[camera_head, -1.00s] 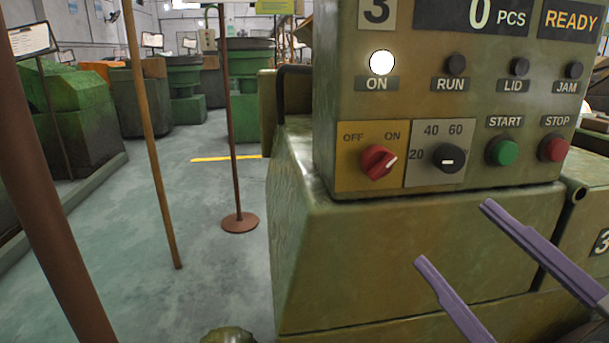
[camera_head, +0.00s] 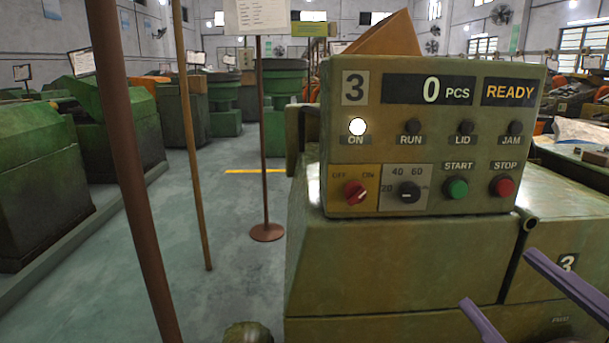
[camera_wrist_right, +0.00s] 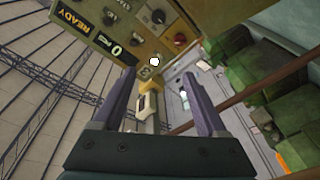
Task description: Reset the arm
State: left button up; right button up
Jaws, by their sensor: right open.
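Machine 3's control panel (camera_head: 430,135) stands in the right half of the head view. Its display reads 0 PCS and READY (camera_head: 509,92). The ON lamp (camera_head: 357,127) is lit white; the RUN, LID and JAM lamps are dark. The red knob (camera_head: 355,192) points toward ON. A green START button (camera_head: 455,188) and red STOP button (camera_head: 502,186) sit to its right. My right gripper (camera_head: 496,277) has two purple fingers apart, below and in front of the panel. In the right wrist view the gripper (camera_wrist_right: 157,75) is open and empty, with the panel (camera_wrist_right: 140,30) beyond it. My left gripper is not in view.
A brown post with a round base (camera_head: 267,232) and a slanted wooden pole (camera_head: 190,120) stand left of the machine. A thicker brown pole (camera_head: 130,160) is nearer. Green machines (camera_head: 32,180) line the far left. The grey floor (camera_head: 90,290) between has free room.

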notch_tip(320, 180, up, 16)
jog(key=s+d+m+g+h+p, duration=0.2)
jog(key=s+m+g+h+p, duration=0.25)
jog(key=p, duration=1.55)
jog(key=s+r+m+g+p, duration=0.2)
jog(key=s+r+g+p, duration=0.3)
jog(key=r+p, duration=0.4)
jog(key=s+a+r+m+g+p, duration=0.1)
jog(key=s+r+g+p, duration=0.4)
jog(key=p, duration=0.8)
notch_tip(320, 180, up, 4)
jog(key=s, duration=0.2)
jog(key=shift+s+a+r+m+y+p, duration=0.25)
jog(key=shift+s+a+m+y+p, duration=0.05)
jog(key=shift+s+m+y+p, duration=0.05)
jog(key=shift+g, duration=0.25)
jog(key=shift+d, duration=0.1)
